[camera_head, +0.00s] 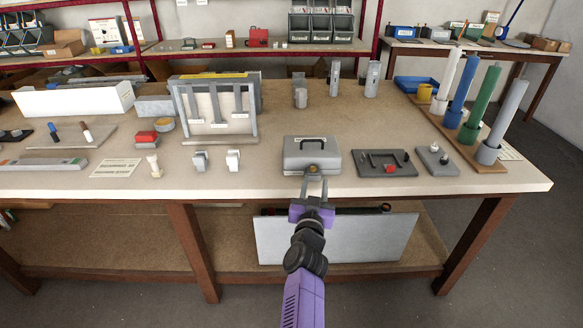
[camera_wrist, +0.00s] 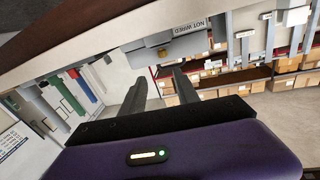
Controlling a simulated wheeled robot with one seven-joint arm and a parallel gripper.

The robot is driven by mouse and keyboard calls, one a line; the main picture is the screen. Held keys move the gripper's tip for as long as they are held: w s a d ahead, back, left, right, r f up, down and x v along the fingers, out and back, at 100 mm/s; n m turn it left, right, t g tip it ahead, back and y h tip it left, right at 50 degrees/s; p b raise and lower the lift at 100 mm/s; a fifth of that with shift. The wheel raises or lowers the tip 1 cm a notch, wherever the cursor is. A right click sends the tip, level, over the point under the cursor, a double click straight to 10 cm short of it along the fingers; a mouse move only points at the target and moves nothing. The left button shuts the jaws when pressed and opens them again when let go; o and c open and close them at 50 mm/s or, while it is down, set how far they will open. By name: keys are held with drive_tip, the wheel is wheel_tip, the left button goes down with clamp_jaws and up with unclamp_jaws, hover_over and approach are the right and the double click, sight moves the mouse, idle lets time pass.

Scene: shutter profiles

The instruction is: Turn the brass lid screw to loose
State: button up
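A grey metal case (camera_head: 312,158) with a black handle on its lid stands near the front edge of the bench. The brass screw (camera_head: 314,172) is small on the case's front face, close behind my gripper's tips. In the wrist view the brass screw (camera_wrist: 163,52) shows beyond and between the finger ends, on a grey surface. My gripper (camera_head: 314,184) is at the bench's front edge, pointing at the case front. In the wrist view my gripper (camera_wrist: 160,78) has its two fingers apart with nothing between them. The screw's slot direction is too small to tell.
A dark tray (camera_head: 384,170) with a red part and a grey plate (camera_head: 437,168) with knobs lie right of the case. Two small white-grey blocks (camera_head: 233,160) stand to its left. A NOT WIRED label (camera_wrist: 193,27) shows near the screw in the wrist view.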

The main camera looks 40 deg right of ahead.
sight(313, 170)
drive_tip(key=shift+n, duration=0.7)
drive_tip(key=shift+w+d+f+b, duration=0.25)
drive_tip(key=shift+w+d, duration=0.5)
drive_tip(key=shift+w, duration=0.3)
drive_tip(key=shift+w+d+f+b, duration=0.1)
drive_tip(key=shift+w+d+f, duration=0.15)
drive_tip(key=shift+w+d, duration=0.7)
drive_tip(key=shift+w+d+f+b, duration=0.25)
drive_tip(key=shift+w+d, duration=0.35)
drive_tip(key=shift+w, duration=0.6)
drive_tip(key=shift+c, duration=0.3)
clamp_jaws()
